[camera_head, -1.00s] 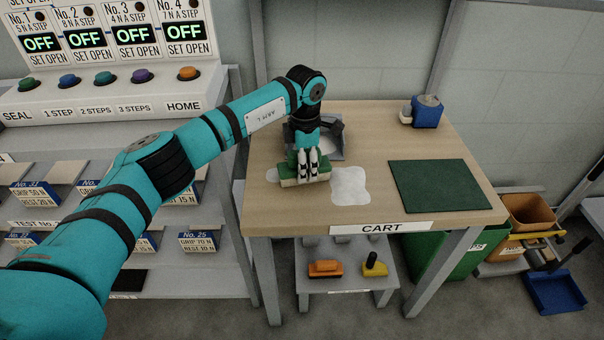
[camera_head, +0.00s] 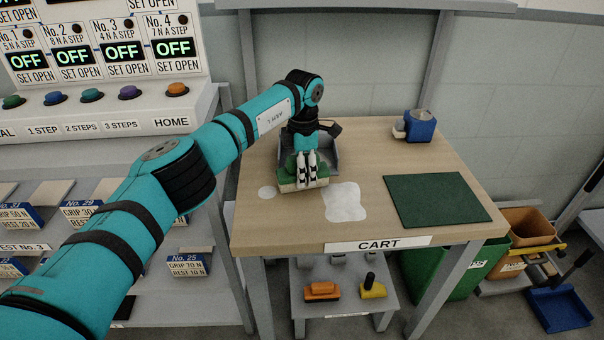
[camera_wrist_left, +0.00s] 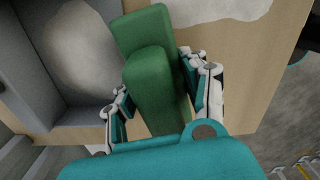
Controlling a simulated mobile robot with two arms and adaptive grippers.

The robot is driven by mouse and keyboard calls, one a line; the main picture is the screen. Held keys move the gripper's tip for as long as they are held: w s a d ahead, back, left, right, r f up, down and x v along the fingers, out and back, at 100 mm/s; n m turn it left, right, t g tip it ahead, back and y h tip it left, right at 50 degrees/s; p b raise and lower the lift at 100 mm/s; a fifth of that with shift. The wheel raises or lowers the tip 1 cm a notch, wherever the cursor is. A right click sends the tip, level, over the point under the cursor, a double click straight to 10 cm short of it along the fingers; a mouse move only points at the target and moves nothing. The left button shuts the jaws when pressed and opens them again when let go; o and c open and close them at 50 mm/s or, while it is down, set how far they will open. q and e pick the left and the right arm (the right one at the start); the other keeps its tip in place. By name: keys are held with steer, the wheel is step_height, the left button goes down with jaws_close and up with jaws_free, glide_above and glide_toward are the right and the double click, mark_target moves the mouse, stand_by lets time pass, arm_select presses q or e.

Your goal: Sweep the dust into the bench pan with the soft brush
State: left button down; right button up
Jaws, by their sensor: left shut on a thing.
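My left gripper (camera_head: 307,181) is shut on the soft brush (camera_head: 289,184), which has a green handle and pale bristles. In the left wrist view the green handle (camera_wrist_left: 158,85) lies between my fingers. The grey bench pan (camera_head: 328,163) stands just behind the brush, partly hidden by my gripper. The left wrist view shows a pale dust heap (camera_wrist_left: 80,48) inside the pan. A large white dust patch (camera_head: 345,202) lies on the table, front right of the brush. Bristle contact is hard to tell. My right gripper is out of view.
The wooden cart top (camera_head: 285,225) bears a green mat (camera_head: 436,199) at right and a blue device (camera_head: 420,126) at the back. An orange brush (camera_head: 322,291) and a yellow tool (camera_head: 373,287) lie on the shelf below. A control panel (camera_head: 100,100) stands at left.

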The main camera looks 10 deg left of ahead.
arm_select(q)
steer(key=shift+r, duration=0.2)
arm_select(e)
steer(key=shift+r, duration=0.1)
arm_select(q)
steer(key=shift+r+p, duration=0.3)
step_height(320, 180, up, 2)
steer(key=shift+a+r+p, duration=0.1)
steer(key=shift+p, duration=0.75)
step_height(320, 180, up, 3)
steer(key=shift+r+p, duration=0.1)
steer(key=shift+p, duration=1.05)
steer(key=shift+r+p, duration=0.3)
steer(key=shift+r, duration=0.15)
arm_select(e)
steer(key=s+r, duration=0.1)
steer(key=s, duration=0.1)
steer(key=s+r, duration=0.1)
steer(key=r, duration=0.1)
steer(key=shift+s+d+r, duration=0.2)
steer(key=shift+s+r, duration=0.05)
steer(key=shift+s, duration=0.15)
